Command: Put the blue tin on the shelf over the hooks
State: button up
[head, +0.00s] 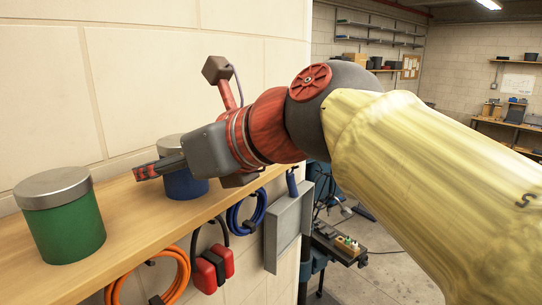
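The blue tin (187,186), with a grey metal lid, stands upright on the wooden shelf (130,220) over the hooks, close to the wall. My gripper (150,169) is in front of the tin and hides part of its body and lid. Its dark, red-marked fingers point left, past the tin's left side. The fingers overlap in this view, so their opening cannot be made out. Whether they touch the tin cannot be told either.
A green tin (68,230) with a metal lid stands on the shelf to the left. Under the shelf hang an orange cable (172,278), red-and-black ear defenders (212,268), a blue cable (247,212) and a grey panel (286,230). Bare shelf lies between the tins.

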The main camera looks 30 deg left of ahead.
jog(key=shift+o, duration=0.6)
jog(key=shift+r, duration=0.15)
jog(key=shift+d+r, duration=0.15)
jog(key=shift+d, duration=0.15)
jog(key=b+v, duration=0.1)
jog(key=v, duration=1)
jog(key=shift+d+b, duration=0.2)
jog(key=shift+b, duration=0.1)
